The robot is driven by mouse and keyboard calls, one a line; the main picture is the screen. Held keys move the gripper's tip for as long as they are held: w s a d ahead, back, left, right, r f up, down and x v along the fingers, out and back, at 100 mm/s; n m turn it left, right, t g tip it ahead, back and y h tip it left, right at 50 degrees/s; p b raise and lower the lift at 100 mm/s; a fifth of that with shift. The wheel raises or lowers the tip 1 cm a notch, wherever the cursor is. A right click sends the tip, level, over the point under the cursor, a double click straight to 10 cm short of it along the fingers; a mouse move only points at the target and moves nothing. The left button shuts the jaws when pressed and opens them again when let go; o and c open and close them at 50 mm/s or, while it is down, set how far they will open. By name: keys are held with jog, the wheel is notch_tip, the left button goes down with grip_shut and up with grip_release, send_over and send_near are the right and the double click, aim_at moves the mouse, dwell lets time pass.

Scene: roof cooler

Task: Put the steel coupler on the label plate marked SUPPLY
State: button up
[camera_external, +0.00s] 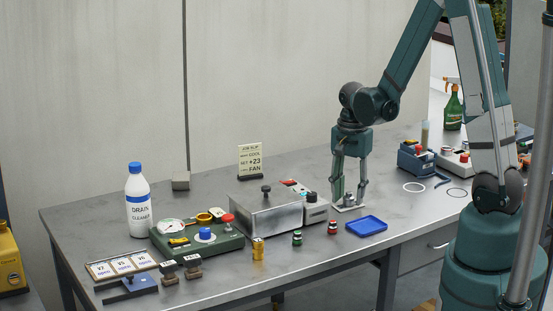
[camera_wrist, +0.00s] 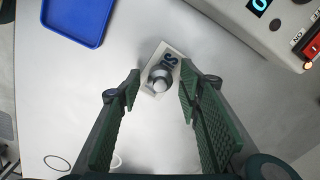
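The steel coupler (camera_wrist: 161,79) is a small round grey metal piece. In the wrist view it rests on a pale label plate (camera_wrist: 154,90), covering part of its dark lettering; the few letters left visible do not give the whole word. My gripper (camera_wrist: 159,86) is open, with one finger on each side of the coupler and a visible gap to each. In the external view my gripper (camera_external: 348,198) points straight down over the plate (camera_external: 341,209), right of the steel box. The coupler is hard to make out there between the fingers.
A blue tray (camera_external: 367,226) lies just in front of my gripper. The steel box (camera_external: 266,213) and a grey unit with a display (camera_external: 315,209) stand to the left. A red-topped fitting (camera_external: 332,228), a green one (camera_external: 297,238) and a brass one (camera_external: 258,248) stand along the front.

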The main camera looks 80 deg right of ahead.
aim_at(349, 192)
jog(key=shift+r, duration=0.1)
notch_tip(349, 192, up, 12)
jog(key=p, duration=0.1)
jog(key=shift+p, duration=0.3)
dwell(0.5)
dwell(0.8)
jog(key=a+r+n+t, duration=0.2)
jog(key=a+r+n, duration=0.3)
jog(key=a, duration=0.7)
jog(key=a+r+n+t, duration=0.2)
jog(key=a+r+n, duration=0.3)
jog(key=a+n, duration=0.4)
jog(key=a+r+n+t, duration=0.3)
jog(key=a+r+n, duration=0.3)
jog(key=a, duration=1)
jog(key=shift+s+a+n, duration=0.15)
jog(key=shift+a+n, duration=0.25)
jog(key=shift+n, duration=0.4)
jog(key=shift+f+b, duration=1.4)
jog(key=shift+b, duration=0.15)
